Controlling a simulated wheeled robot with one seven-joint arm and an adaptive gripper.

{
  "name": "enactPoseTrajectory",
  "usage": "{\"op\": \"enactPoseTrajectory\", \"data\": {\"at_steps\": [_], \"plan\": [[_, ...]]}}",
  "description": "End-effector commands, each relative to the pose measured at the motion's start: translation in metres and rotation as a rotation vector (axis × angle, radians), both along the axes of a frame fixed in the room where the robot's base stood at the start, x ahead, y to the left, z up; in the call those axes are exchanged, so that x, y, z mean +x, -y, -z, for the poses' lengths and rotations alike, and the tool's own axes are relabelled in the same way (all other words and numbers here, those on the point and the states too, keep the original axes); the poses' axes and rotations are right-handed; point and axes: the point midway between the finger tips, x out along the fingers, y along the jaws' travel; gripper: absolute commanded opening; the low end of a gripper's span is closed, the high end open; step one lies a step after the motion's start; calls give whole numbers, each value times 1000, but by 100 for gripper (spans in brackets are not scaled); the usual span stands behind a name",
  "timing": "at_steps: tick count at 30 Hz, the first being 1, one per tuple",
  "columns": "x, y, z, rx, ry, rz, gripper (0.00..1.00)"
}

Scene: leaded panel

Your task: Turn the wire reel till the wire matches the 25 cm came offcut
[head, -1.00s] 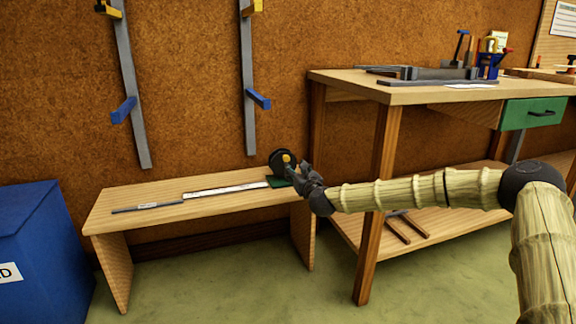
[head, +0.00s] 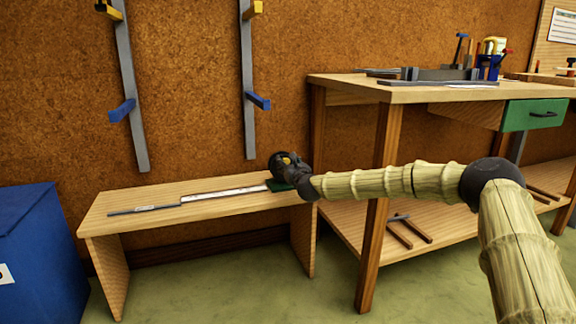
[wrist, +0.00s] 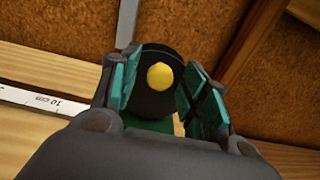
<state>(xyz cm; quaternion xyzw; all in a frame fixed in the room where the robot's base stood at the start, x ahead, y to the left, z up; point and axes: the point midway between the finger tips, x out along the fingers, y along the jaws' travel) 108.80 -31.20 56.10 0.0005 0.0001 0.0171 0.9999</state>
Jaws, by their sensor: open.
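The wire reel (head: 279,162) is a black disc on a green base (head: 281,186) at the right end of the low bench. My gripper (head: 299,174) is at the reel, hiding much of it. In the wrist view the reel (wrist: 151,100) and its round yellow knob (wrist: 160,76) show between my open fingers; I cannot tell whether they touch. A white strip (head: 225,195) marked "10 cm" in the wrist view (wrist: 45,102) runs left from the reel. The grey came offcut (head: 128,212), with a small label, lies at its left end. The wire is too thin to tell apart.
The low bench (head: 215,212) is otherwise clear. A taller workbench (head: 350,88) with tools and a green drawer (head: 531,114) stands right, close to my arm. A blue bin (head: 35,250) stands left. Two wall rails (head: 130,90) with blue arms rise behind the bench.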

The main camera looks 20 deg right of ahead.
Motion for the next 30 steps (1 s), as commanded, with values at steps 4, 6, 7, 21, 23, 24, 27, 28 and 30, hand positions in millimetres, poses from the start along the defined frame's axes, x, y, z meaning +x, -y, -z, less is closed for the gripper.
{"op": "enactPoseTrajectory", "data": {"at_steps": [4, 6, 7, 21, 23, 24, 27, 28, 30], "plan": [[0, 0, 0, 0, 0, 0, 33], [0, 0, 0, 0, 0, 0, 20], [0, 0, 0, 0, 0, 0, 15], [-1, -1, -1, -51, 2, 0, 0], [-1, -2, -1, -78, 3, 0, 0], [-1, -3, -1, -101, 2, 0, 0], [-1, -6, -1, -170, 5, 0, 0], [-1, -6, -1, -193, 6, 0, 0], [-1, -8, -1, -254, 8, 1, 0]]}}
